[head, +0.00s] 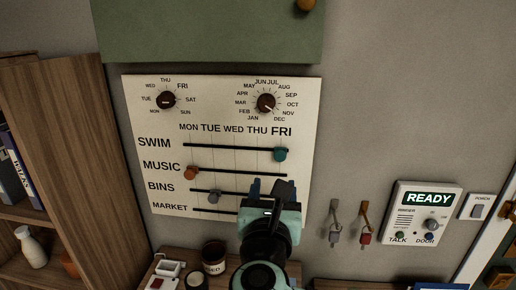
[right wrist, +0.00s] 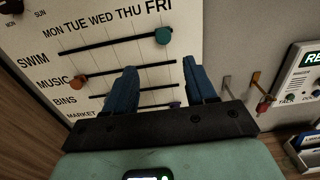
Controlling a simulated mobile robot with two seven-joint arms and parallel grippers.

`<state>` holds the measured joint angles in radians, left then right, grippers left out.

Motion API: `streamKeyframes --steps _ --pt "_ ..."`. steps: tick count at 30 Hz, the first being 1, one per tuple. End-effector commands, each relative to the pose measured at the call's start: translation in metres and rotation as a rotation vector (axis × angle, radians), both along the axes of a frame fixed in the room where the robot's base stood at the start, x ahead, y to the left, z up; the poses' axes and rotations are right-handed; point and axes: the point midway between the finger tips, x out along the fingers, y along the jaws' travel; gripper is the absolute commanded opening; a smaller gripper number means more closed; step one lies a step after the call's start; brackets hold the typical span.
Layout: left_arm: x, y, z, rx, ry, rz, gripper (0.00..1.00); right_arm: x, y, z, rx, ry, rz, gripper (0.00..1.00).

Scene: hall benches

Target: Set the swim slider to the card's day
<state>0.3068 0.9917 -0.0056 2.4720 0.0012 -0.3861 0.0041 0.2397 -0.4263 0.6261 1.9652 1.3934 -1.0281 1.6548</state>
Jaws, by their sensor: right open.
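The swim slider's teal knob (head: 280,154) sits at the right end of the top track, under FRI, on the cream wall board (head: 140,120). It also shows in the right wrist view (right wrist: 163,36), beyond my fingertips. My right gripper (head: 270,185) is open and empty, in front of the board's lower right part, below the swim knob and apart from it. Its two blue fingers show in the right wrist view (right wrist: 160,68). It covers the right part of the lower tracks. I cannot make out a day card. My left gripper is not in view.
The music knob (head: 190,173) is at the left; the bins knob (head: 214,196) is near TUE. Two dials top the board. Key hooks (head: 363,215) and an intercom (head: 428,215) reading READY are to the right. A wooden shelf (head: 80,140) stands left.

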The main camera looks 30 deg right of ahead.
Motion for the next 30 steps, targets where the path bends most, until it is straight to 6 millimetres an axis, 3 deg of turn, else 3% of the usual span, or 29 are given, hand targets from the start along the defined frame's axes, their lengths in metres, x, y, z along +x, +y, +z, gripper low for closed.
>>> streamKeyframes --steps 7,21,30 --pt "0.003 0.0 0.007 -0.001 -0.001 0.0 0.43 0.017 -0.015 0.001 0.001 0.001 -0.004 0.56" --pt "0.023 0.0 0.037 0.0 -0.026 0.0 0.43 0.088 -0.075 0.001 0.001 0.001 -0.002 0.56" --pt "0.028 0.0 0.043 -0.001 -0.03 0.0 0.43 0.102 -0.087 0.0 -0.002 -0.001 0.0 0.56"
